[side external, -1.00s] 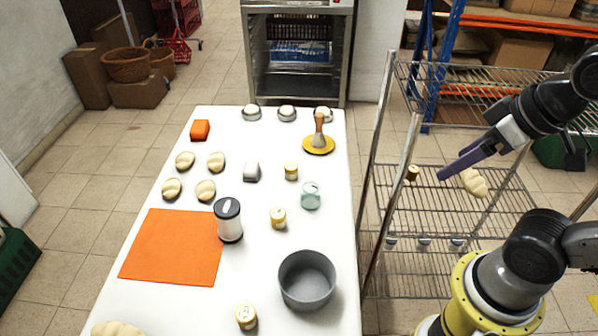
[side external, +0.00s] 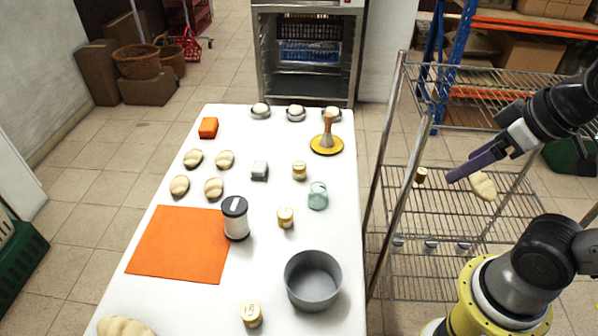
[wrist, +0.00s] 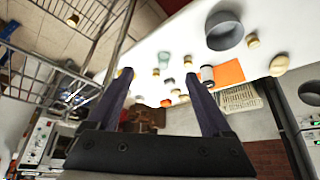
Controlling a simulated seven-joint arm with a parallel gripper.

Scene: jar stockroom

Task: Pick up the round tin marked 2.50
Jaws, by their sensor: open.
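Several small round tins with cream and gold colouring are in the side external view. One tin (side external: 299,170) stands at the table's middle right, a second tin (side external: 285,217) nearer, and another tin (side external: 251,314) at the near end. A similar small tin (side external: 420,176) is on the wire rack. I cannot read a 2.50 marking on any of them. My gripper (side external: 455,176) is over the rack, right of the table, apart from the table tins. In the wrist view my gripper (wrist: 160,76) is open, with nothing between its fingers.
The white table (side external: 232,292) holds a grey pot (side external: 313,281), a black-lidded jar (side external: 235,218), a glass jar (side external: 318,196), an orange mat (side external: 178,245) and several dough pieces. The wire rack (side external: 400,136) stands between my arm and the table.

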